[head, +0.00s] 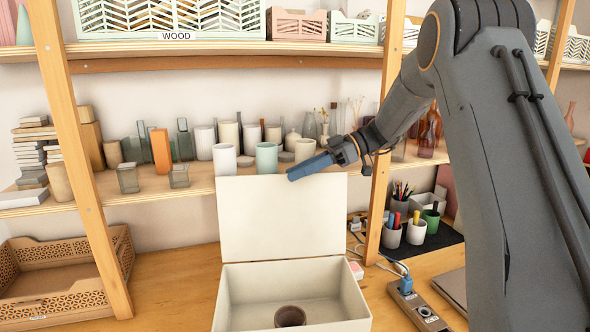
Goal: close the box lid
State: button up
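The box (346,298) is white and stands on the wooden table at the bottom middle of the head view. Its lid (268,225) is open and stands about upright at the back edge. A small brown cup (290,316) sits inside the box. My gripper (292,176) is at the lid's top edge, with its blue fingers pointing left and slightly down. From this side I cannot see a gap between the fingers.
Shelves with vases and jars (225,160) stand behind the box. A power strip (418,306) and a laptop (453,290) lie to the right, below pen cups (416,230). A wooden crate (62,280) is at the left. Bare table lies between crate and box.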

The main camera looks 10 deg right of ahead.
jog(key=shift+a+f, duration=0.25)
jog(key=shift+a, duration=0.35)
grip_shut()
jog(key=shift+s+d, duration=0.1)
jog(key=shift+s, duration=0.05)
